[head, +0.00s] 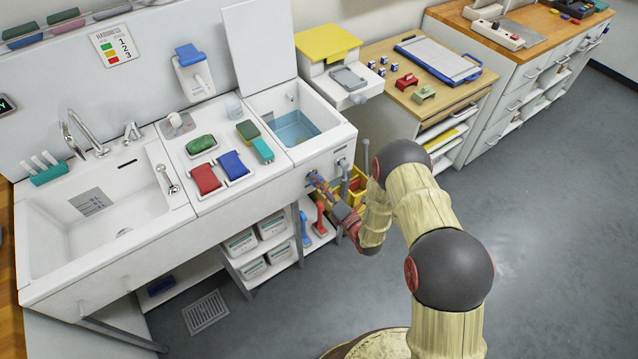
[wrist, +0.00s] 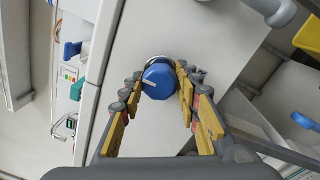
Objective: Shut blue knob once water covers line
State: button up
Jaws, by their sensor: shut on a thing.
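The blue knob (wrist: 160,80) is on the front of the white unit, with a pale pointer mark on its face. My gripper (wrist: 158,88) has its fingers on both sides of the knob and is shut on it. In the head view my gripper (head: 318,183) is at the unit's front, below the small basin, and largely covers the knob. The small white basin (head: 333,126) holds blue-tinted water (head: 296,130). I cannot make out a level line in it, so I cannot tell whether the water covers one.
A large sink (head: 60,235) is at the left. Red (head: 205,179) and blue (head: 233,164) cloths lie on the counter between. Shelves with bins (head: 272,223) are below. Open floor lies right.

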jog(key=o, duration=1.2)
jog(key=shift+c, duration=0.2)
jog(key=v, duration=1.2)
jog(key=shift+f, duration=0.1)
